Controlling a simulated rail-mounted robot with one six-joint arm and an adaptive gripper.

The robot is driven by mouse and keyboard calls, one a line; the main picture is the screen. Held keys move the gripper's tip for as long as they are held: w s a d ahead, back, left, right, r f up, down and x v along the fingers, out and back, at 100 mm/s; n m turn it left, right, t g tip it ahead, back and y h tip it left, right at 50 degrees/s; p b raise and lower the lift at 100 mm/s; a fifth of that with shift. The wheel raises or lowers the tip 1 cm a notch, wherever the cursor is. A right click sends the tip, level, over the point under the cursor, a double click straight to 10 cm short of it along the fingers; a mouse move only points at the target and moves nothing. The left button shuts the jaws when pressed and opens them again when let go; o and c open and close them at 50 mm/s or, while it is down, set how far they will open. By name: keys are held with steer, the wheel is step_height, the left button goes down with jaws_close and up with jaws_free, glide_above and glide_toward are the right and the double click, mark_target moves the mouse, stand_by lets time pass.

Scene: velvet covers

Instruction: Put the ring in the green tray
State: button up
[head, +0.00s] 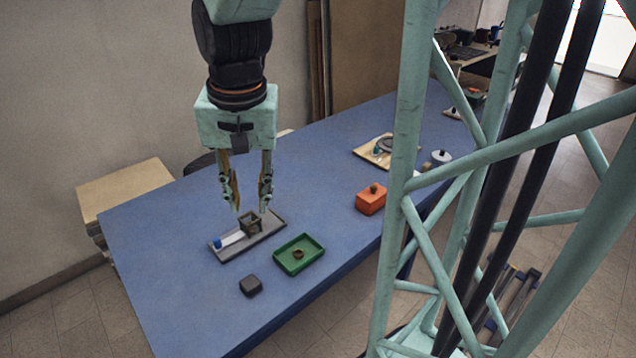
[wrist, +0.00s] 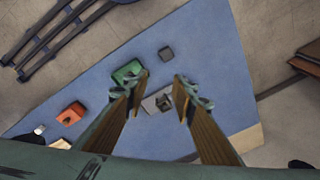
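The green tray (head: 318,246) lies on the blue table, and a small brown ring (head: 298,254) lies inside it. The tray also shows in the wrist view (wrist: 124,71), partly behind a finger; I cannot make out the ring there. My gripper (head: 250,209) is open and points down, with nothing between its fingers. It hangs above the grey base with the small brown open-framed box (head: 250,224), to the left of and behind the tray. In the wrist view the gripper (wrist: 162,78) also shows its two fingers well apart.
The grey base (head: 266,238) also carries a white strip with a blue end (head: 217,243). A dark block (head: 250,286) lies in front. An orange box (head: 370,201) with a knob stands to the right, and a wooden board (head: 366,152) lies behind it. The table's left part is clear.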

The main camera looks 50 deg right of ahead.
steer(key=s+a+r+n+t, duration=0.1)
steer(key=s+a+r+n, duration=0.3)
steer(key=s+a+r, duration=0.2)
steer(key=s+a+r+n+t, duration=0.1)
steer(key=s+a+r+n, duration=0.4)
steer(key=s, duration=0.6)
steer(key=shift+s+a+r+y, duration=0.15)
steer(key=shift+a+r+y, duration=0.15)
steer(key=shift+a+r, duration=0.4)
